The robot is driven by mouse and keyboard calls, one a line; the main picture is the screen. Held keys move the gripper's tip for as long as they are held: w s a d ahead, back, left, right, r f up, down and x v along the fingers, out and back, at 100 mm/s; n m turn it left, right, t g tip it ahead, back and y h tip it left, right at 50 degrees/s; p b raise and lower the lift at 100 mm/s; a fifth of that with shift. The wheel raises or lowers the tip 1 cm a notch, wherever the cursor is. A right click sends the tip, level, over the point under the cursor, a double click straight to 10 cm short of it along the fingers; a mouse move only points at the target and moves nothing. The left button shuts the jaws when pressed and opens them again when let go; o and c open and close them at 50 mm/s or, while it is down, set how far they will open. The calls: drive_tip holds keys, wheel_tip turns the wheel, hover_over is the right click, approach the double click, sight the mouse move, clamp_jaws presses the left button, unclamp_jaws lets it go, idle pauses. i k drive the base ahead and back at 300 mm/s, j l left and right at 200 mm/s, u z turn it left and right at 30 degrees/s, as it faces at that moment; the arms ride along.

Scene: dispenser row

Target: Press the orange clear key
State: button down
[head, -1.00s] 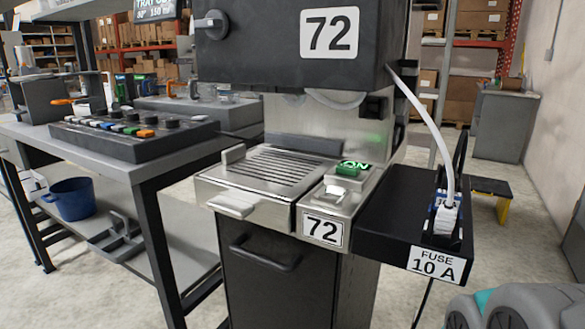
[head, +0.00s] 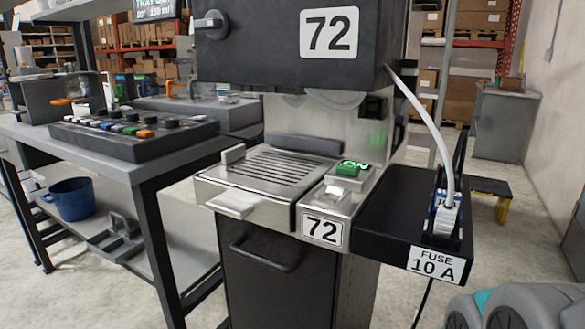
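A small orange key (head: 145,133) sits at the front right of a dark key panel (head: 120,150). The panel lies on the grey bench at the left, with blue, green and white keys in the same row and black knobs behind. Any lettering on the orange key is too small to read. My gripper is not in view. Only rounded grey and teal parts, likely of my arm, show at the bottom right corner, far from the panel.
Dispenser 72 (head: 268,215) stands in the middle, with a green lit ON switch (head: 352,168). A black fuse shelf (head: 390,215) with a white cable juts out on its right. The bench (head: 125,172) holds a blue bucket (head: 72,199) on its lower shelf. Open floor lies at the right.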

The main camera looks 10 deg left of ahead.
sight(145, 133)
drive_tip(key=j+u, duration=0.2)
drive_tip(key=j, duration=0.2)
drive_tip(key=i+j+u, duration=0.2)
drive_tip(key=j, duration=0.25)
drive_tip(key=j+u, duration=0.2)
drive_tip(key=j, duration=0.2)
drive_tip(key=i+j+u, duration=0.2)
drive_tip(key=j, duration=0.2)
drive_tip(key=j+u, duration=0.2)
drive_tip(key=j, duration=0.2)
